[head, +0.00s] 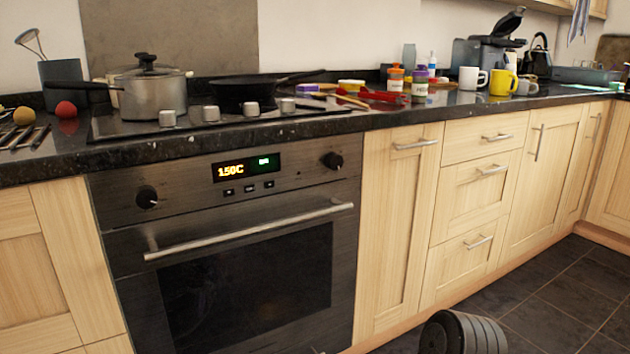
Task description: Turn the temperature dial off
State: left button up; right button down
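The built-in oven (120,235) is in the left half of the head view, with its door shut. Its front panel has two black round dials, a left dial (147,197) and a right dial (332,161). I cannot tell from labels which one is the temperature dial. Between them a lit display (246,168) reads 150C in orange, with small green marks at its right. Neither of my grippers is in view, and nothing touches the dials.
A long door handle (250,229) crosses the oven below the dials. Above, the hob has silver knobs (210,114), a steel pot (150,95) and a black pan (243,91). A dark ribbed cylinder (460,332) shows at the bottom edge. The space before the panel looks clear.

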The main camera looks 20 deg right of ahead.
aim_at(333, 160)
jog(key=i+z, duration=0.1)
jog(key=z, duration=0.85)
jog(key=i+z, duration=0.15)
jog(key=z, duration=0.35)
jog(key=j+z, duration=0.1)
jog(key=z, duration=0.4)
jog(key=i+j, duration=0.05)
